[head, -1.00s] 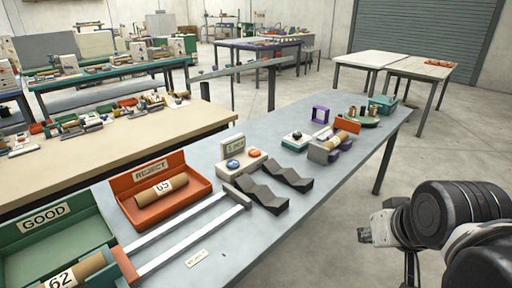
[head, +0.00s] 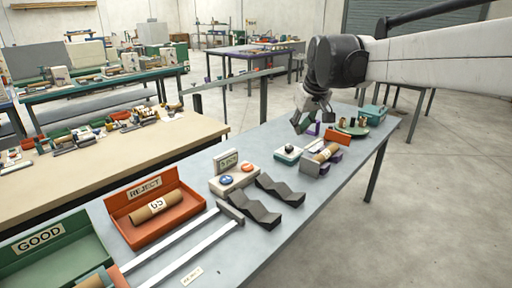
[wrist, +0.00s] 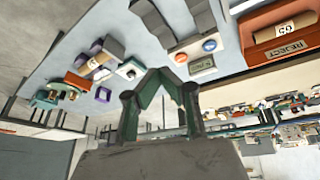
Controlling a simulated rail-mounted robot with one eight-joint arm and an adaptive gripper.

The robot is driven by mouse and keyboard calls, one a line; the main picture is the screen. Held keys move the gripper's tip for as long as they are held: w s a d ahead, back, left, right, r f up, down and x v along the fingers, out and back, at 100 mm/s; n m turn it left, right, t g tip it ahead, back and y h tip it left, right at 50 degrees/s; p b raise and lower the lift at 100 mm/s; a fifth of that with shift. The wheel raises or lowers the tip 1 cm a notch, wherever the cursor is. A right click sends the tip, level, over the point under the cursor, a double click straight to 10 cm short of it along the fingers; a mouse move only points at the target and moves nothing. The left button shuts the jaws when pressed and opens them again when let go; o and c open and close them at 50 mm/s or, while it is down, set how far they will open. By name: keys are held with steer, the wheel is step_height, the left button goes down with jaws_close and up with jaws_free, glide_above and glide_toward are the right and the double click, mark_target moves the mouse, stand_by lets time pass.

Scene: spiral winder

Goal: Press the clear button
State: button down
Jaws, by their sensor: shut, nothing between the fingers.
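A cream button box (head: 237,180) stands on the grey bench with a small display (head: 227,161), a blue button (head: 226,180) and an orange button (head: 247,166). In the wrist view its display (wrist: 202,64), orange button (wrist: 181,57) and blue button (wrist: 209,45) also show. The button lettering is too small to read. My gripper (head: 300,124) hangs above the bench, behind and to the right of the box, apart from it. In the wrist view my gripper's fingers (wrist: 162,73) meet at the tips and hold nothing.
Dark V-shaped blocks (head: 265,200) lie right beside the box. A red REJECT tray (head: 118,213) holding a cardboard tube (head: 153,207) is to its left. A green-and-white box with a dark knob (head: 289,153) and a tube on a cradle (head: 325,153) stand farther right, near my gripper.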

steer(key=w+a+f+n+g+p, duration=0.1)
steer(key=w+a+f, duration=0.15)
steer(key=w, duration=0.45)
steer(key=w+a+f+n+p, duration=0.1)
steer(key=w+a, duration=0.3)
steer(key=w, duration=0.2)
steer(key=n+g+p, duration=0.2)
steer(key=n, duration=0.1)
glide_above(247, 166)
steer(key=s+d, duration=0.3)
step_height(247, 166, down, 11)
steer(key=shift+w+a+y, duration=0.1)
steer(key=shift+w+y, duration=0.15)
steer(key=shift+y, duration=0.15)
steer(key=shift+t, duration=0.3)
steer(key=x, duration=1.1)
steer(key=shift+s+f, duration=0.1)
steer(key=shift+f, duration=0.35)
steer(key=shift+f+p, duration=0.3)
steer(key=shift+f, duration=0.65)
steer(key=shift+f, duration=0.1)
